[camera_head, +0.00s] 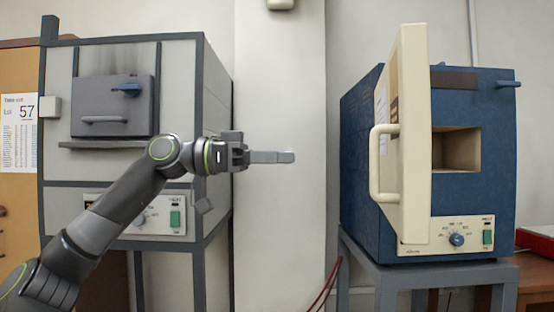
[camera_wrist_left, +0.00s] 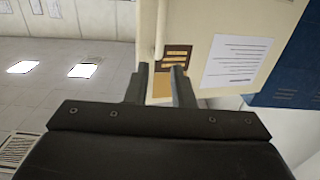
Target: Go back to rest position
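My left arm reaches in from the lower left in the head view. Its gripper (camera_head: 272,157) points right, in front of the pale wall between two furnaces. In the left wrist view the two fingers (camera_wrist_left: 160,84) stand apart with nothing between them, so it is open and empty. The blue furnace (camera_head: 362,170) on the right has its cream door (camera_head: 414,130) swung open, showing the chamber (camera_head: 457,150). The door's handle (camera_head: 376,165) is to the right of the gripper and apart from it. My right gripper is not in view.
The grey furnace (camera_head: 190,85) on the left has its dark door (camera_head: 92,108) shut; my left arm passes in front of it. The blue furnace stands on a grey stand (camera_head: 385,275). A red object (camera_head: 535,242) lies at the far right. The wall area (camera_head: 280,220) between the furnaces is clear.

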